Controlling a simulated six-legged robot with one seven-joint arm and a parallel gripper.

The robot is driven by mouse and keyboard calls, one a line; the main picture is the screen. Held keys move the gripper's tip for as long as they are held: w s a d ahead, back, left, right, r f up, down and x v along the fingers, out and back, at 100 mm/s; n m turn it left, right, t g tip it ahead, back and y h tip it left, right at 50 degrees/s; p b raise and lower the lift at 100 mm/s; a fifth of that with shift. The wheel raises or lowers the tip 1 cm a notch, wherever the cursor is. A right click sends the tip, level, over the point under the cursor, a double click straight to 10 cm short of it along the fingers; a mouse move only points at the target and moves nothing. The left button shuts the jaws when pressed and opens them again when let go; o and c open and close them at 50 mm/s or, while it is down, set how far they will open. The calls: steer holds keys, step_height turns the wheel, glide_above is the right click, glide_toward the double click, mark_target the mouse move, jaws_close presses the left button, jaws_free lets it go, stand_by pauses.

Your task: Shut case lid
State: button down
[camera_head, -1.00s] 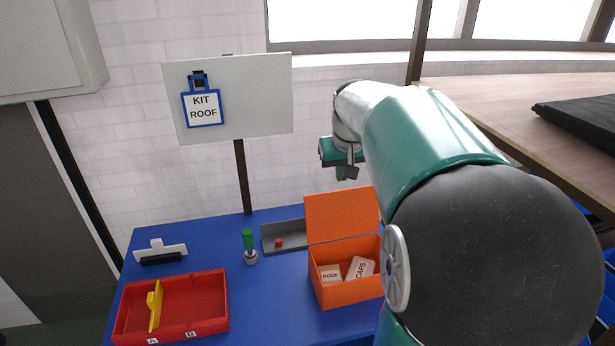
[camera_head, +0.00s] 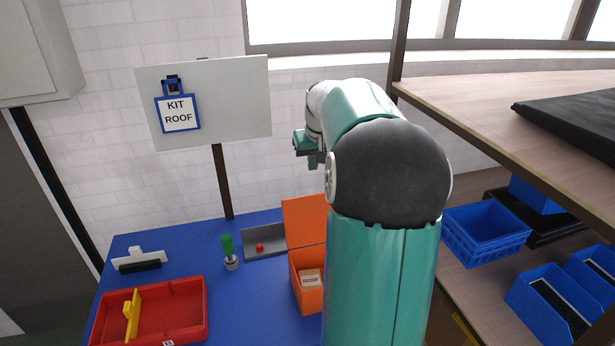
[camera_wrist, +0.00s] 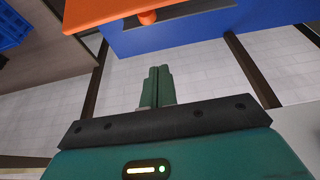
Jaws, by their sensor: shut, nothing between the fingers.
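The orange case (camera_head: 306,284) stands on the blue table, its lid (camera_head: 304,221) open and upright at the back. A white card marked ROOF (camera_head: 311,278) lies inside; my arm covers the case's right part. My gripper (camera_head: 313,160) is above and behind the lid in the head view, apart from it. In the wrist view my gripper (camera_wrist: 158,86) has its green fingers together and empty. An orange panel with a rounded tab (camera_wrist: 110,10), which looks like the lid, shows at the top of that view, beyond the fingertips.
On the blue table (camera_head: 250,308) are a red tray (camera_head: 190,318) with a yellow piece, a green-handled tool (camera_head: 228,248), a grey tray (camera_head: 264,242) and a white-and-black tool (camera_head: 140,258). A sign board (camera_head: 225,100) stands behind. Shelves with blue bins (camera_head: 485,232) are at right.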

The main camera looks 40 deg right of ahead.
mark_target(320, 215)
step_height(320, 215, down, 8)
steer(key=shift+s+r, duration=0.15)
steer(key=shift+s, duration=0.1)
stand_by(0.6)
steer(key=shift+a+r, duration=0.1)
